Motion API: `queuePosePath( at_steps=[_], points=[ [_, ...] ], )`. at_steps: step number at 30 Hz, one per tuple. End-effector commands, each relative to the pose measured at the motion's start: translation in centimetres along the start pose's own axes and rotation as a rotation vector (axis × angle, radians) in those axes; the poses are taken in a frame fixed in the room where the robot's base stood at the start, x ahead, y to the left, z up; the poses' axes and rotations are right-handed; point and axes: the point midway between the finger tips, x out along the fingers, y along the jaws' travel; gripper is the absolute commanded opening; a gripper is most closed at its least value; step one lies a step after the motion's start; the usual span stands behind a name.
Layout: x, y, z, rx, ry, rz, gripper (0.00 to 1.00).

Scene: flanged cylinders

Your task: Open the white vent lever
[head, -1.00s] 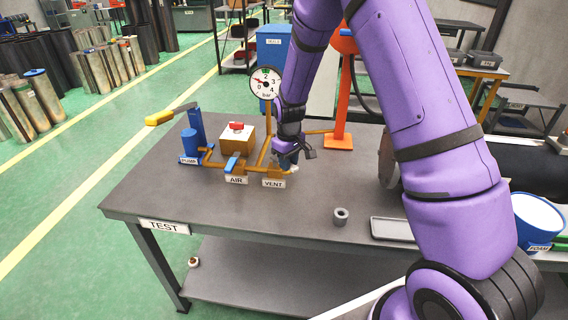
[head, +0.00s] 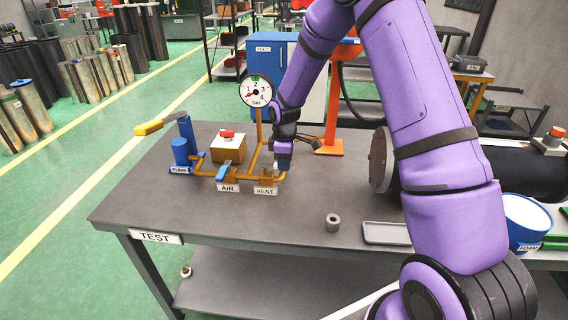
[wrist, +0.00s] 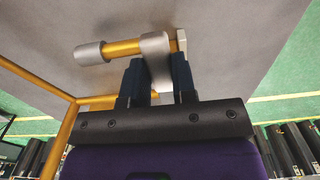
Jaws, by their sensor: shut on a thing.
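The white vent lever (wrist: 157,62) sits on a brass pipe (wrist: 124,48) in the wrist view, between the two dark fingers of my gripper (wrist: 156,85). My gripper is shut on it. In the head view my gripper (head: 283,165) points down at the right end of the brass pipework, just behind the VENT label (head: 265,190). The lever is mostly hidden by the gripper there, so its exact angle is hard to tell.
On the grey TEST table (head: 150,205) stand a pressure gauge (head: 256,91), a blue AIR lever (head: 223,170), and a blue pump (head: 181,152) with a yellow-ended handle. The table's front left is clear.

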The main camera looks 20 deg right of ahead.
Motion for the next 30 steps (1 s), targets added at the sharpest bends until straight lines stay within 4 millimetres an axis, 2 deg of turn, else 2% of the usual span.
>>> queuePosePath(
  at_steps=[13,14,15,17,26,30],
  points=[
    [-0.1,0.1,0.0,-0.014,0.000,0.003,0.00],
    [-0.1,0.1,0.0,-0.014,0.000,0.003,0.30],
    [-0.1,0.1,0.0,-0.013,0.000,0.003,0.39],
    [0.0,0.1,0.0,-0.013,0.000,0.003,0.51],
    [-0.1,0.1,0.0,-0.011,0.000,0.002,0.51],
    [-1.2,0.2,0.0,-0.010,0.001,0.003,0.51]
  ],
)
